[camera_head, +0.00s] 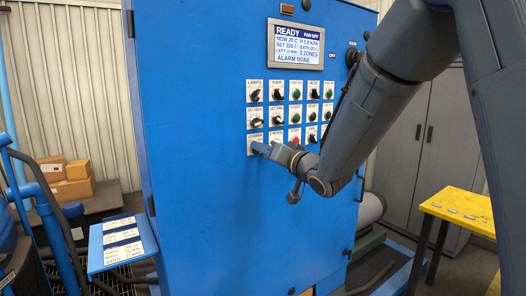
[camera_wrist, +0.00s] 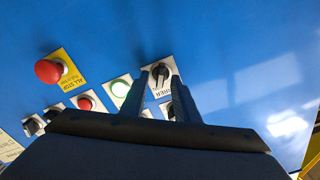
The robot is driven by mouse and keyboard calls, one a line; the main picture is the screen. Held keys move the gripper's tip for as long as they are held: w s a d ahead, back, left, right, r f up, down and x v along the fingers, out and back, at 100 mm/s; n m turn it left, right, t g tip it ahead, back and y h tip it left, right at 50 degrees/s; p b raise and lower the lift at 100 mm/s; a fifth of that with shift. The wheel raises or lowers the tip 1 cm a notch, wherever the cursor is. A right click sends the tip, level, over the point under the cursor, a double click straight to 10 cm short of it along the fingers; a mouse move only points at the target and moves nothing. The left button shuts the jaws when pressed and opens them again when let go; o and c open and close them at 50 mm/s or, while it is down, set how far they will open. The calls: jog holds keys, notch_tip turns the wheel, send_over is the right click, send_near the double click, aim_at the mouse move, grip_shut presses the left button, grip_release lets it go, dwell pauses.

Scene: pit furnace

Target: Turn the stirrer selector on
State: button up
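The stirrer selector (camera_head: 254,136) is a knob on a white plate at the lower left of the control grid on the blue cabinet; my gripper covers much of it in the head view. In the wrist view the black selector knob (camera_wrist: 160,74) shows on its white plate, labelled in part "IRRER". My gripper (camera_head: 261,148) is at the panel, just at this plate. In the wrist view its two fingers (camera_wrist: 157,84) stand apart, one on each side of the knob, with a gap showing. Whether the tips touch the plate I cannot tell.
A display (camera_head: 296,47) reads READY, FAN OFF, ALARM NONE. A green button (camera_wrist: 121,88), a red button (camera_wrist: 85,102) and a red all-stop mushroom button (camera_wrist: 49,71) sit close by. A yellow table (camera_head: 463,207) stands at right; a label shelf (camera_head: 122,243) juts out at lower left.

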jog(key=b+v, duration=0.2)
jog(key=v, duration=0.5)
jog(key=shift+d+f, duration=0.1)
jog(key=s+d+f+m+g+h, duration=0.1)
jog(key=s+d+f+g+h, duration=0.35)
jog(key=f, duration=0.45)
jog(key=s+d+f+m+g+h, duration=0.1)
jog(key=s+d+f+h, duration=0.3)
jog(key=d+f, duration=0.45)
jog(key=s+d+f+g, duration=0.1)
jog(key=s+f+g, duration=0.3)
jog(key=s, duration=0.5)
jog(key=s+d+f+n+g+h, duration=0.1)
jog(key=s+f+g, duration=0.3)
jog(key=s, duration=0.5)
notch_tip(320, 180, down, 2)
jog(key=shift+d+f, duration=0.15)
jog(key=shift+d, duration=0.05)
jog(key=shift+h, duration=0.25)
